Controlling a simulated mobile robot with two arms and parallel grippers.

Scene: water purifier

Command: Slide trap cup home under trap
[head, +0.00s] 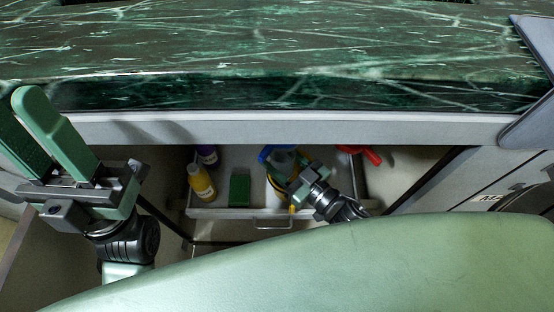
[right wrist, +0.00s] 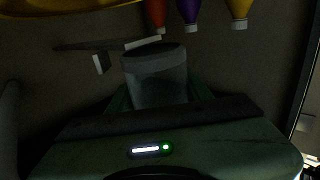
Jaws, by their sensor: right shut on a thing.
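The trap cup, a grey cylinder (right wrist: 155,75), stands between the green fingers of my right gripper (right wrist: 155,95) in the right wrist view. My right gripper is shut on it. In the head view my right gripper (head: 291,168) is inside the open cabinet under the counter, with a grey bit of the cup (head: 283,157) beyond it. I cannot clearly make out the trap in either view. My left gripper (head: 16,112) is open and empty, raised at the far left in front of the counter.
A pull-out tray (head: 212,213) holds a yellow bottle (head: 201,183), a purple bottle (head: 207,155) and a green box (head: 240,188). A blue thing (head: 265,153) is beside my right gripper, and a red thing (head: 371,155) is to its right. The marble counter (head: 270,40) overhangs the cabinet.

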